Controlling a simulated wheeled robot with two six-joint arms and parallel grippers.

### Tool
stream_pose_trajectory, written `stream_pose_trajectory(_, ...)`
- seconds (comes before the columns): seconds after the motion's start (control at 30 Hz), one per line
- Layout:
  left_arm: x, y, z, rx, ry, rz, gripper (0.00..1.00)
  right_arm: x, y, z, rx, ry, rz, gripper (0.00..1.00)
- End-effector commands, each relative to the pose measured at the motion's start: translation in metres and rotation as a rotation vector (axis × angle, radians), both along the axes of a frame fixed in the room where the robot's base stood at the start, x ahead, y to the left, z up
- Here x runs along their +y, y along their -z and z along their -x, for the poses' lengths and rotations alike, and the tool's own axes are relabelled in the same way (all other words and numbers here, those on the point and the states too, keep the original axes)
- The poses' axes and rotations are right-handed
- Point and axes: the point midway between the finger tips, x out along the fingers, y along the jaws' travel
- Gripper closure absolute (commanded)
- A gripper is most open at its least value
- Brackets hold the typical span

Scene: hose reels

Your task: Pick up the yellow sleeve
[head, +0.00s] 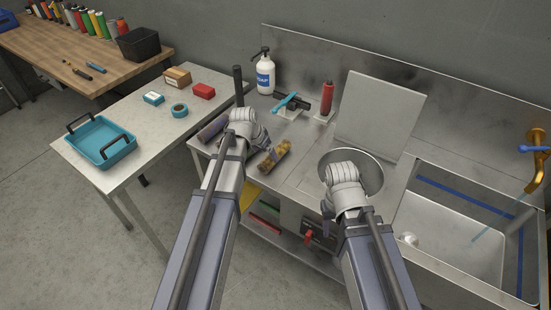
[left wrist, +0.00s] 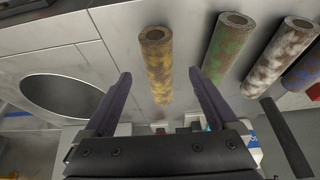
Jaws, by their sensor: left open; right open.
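The yellow sleeve (head: 274,160), mottled with brown, lies on the steel counter in the head view. It also shows in the left wrist view (left wrist: 158,62), a tube with its open end at the top. My left gripper (head: 259,138) is open in the head view. In the left wrist view its two fingers (left wrist: 160,74) stand apart on either side of the yellow sleeve, with nothing held between them. My right gripper (head: 327,210) is mostly hidden behind its wrist, over the counter's front near the round basin.
A green sleeve (left wrist: 229,48), a whitish sleeve (left wrist: 278,58) and a purple-blue sleeve (left wrist: 305,70) lie right of the yellow one in the left wrist view. A soap bottle (head: 265,73) and red bottle (head: 327,98) stand behind. The sink (head: 450,235) is at right.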

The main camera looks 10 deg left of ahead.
Motion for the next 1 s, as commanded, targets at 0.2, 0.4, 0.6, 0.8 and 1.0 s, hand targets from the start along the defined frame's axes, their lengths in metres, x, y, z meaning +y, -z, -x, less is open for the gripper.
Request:
stream_pose_trajectory(0.2, -0.002, 0.009, -0.004, 0.000, 0.000, 0.000, 0.07, 0.000, 0.009, 0.000, 0.000, 0.000, 0.000, 0.50)
stream_pose_trajectory(0.4, -0.004, 0.021, -0.010, 0.000, 0.001, 0.000, 0.07, 0.000, 0.021, 0.000, 0.000, 0.000, 0.000, 0.50)
stream_pose_trajectory(0.6, -0.011, 0.045, -0.023, 0.000, 0.000, 0.000, 0.07, 0.000, 0.045, 0.000, 0.000, 0.000, 0.000, 0.50)
stream_pose_trajectory(0.8, -0.013, 0.055, -0.028, 0.000, 0.000, 0.000, 0.07, 0.000, 0.055, 0.000, 0.000, 0.000, 0.000, 0.50)
stream_pose_trajectory(1.0, -0.013, 0.053, -0.027, 0.000, 0.000, 0.000, 0.09, 0.000, 0.053, 0.000, 0.000, 0.000, 0.000, 0.50)
